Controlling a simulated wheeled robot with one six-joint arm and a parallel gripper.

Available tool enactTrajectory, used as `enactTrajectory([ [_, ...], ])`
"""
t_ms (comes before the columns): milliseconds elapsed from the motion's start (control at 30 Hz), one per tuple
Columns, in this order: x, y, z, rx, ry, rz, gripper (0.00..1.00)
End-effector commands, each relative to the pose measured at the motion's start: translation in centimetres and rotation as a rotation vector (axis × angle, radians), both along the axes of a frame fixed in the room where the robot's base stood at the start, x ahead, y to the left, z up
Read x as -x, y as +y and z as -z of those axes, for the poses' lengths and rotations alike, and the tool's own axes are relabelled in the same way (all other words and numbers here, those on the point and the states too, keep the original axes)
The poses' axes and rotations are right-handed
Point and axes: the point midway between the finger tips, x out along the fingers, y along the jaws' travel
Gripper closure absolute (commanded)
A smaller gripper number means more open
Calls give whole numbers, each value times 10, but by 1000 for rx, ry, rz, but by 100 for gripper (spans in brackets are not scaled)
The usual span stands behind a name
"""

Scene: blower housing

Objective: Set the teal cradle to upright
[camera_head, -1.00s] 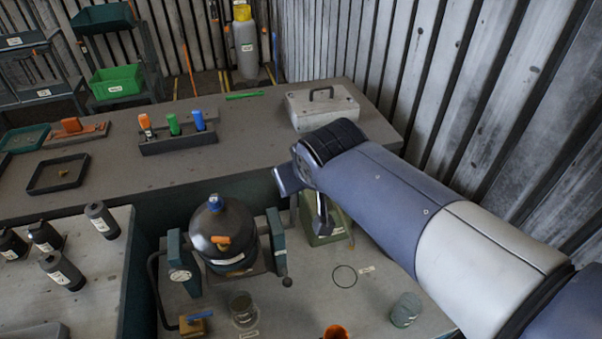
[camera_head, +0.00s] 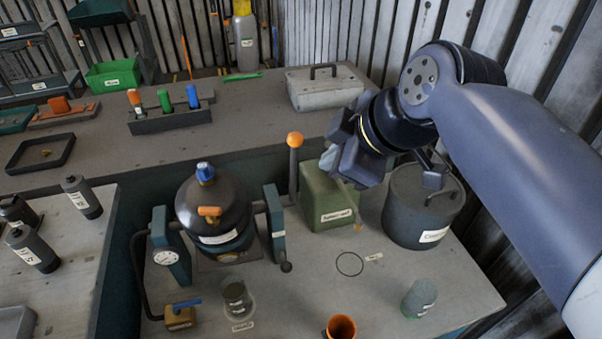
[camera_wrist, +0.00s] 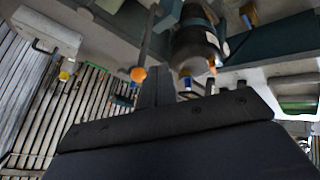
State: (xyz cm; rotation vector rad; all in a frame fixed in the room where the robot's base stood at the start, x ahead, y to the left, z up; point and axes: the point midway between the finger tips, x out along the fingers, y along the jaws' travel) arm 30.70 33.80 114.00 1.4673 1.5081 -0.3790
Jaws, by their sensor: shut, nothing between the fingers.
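The teal cradle (camera_head: 278,222) stands on the near bench as two teal side plates. Between them it holds a dark round vessel (camera_head: 214,207) with a blue cap on top and an orange fitting on its front. A lever with an orange ball knob (camera_head: 295,140) rises behind the right plate. The vessel (camera_wrist: 196,42) and the orange knob (camera_wrist: 138,74) also show in the wrist view. My gripper (camera_head: 333,161) is shut and empty, to the right of the lever, above the green box, apart from the cradle. Its fingers (camera_wrist: 157,86) also show in the wrist view.
A green box (camera_head: 326,198) stands right of the cradle, and a grey lidded pot (camera_head: 412,222) is below my wrist. A jar (camera_head: 237,298), an orange cup (camera_head: 341,327) and a glass jar (camera_head: 419,299) stand in front. A marked circle (camera_head: 349,264) is bare.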

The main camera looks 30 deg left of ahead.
Motion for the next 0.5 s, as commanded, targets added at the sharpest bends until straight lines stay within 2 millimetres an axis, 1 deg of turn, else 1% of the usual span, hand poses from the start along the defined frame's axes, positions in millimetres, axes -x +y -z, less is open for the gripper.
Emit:
enactTrajectory([
  [33, 2, -3, 4, -5, -16, -39, 100],
  [133, 6, -6, 1, -10, -43, -104, 100],
  [267, 9, -7, -1, -14, -60, -148, 100],
  [367, 9, -4, 3, -13, -61, -154, 100],
  [500, 7, 9, 18, -11, -59, -156, 100],
])
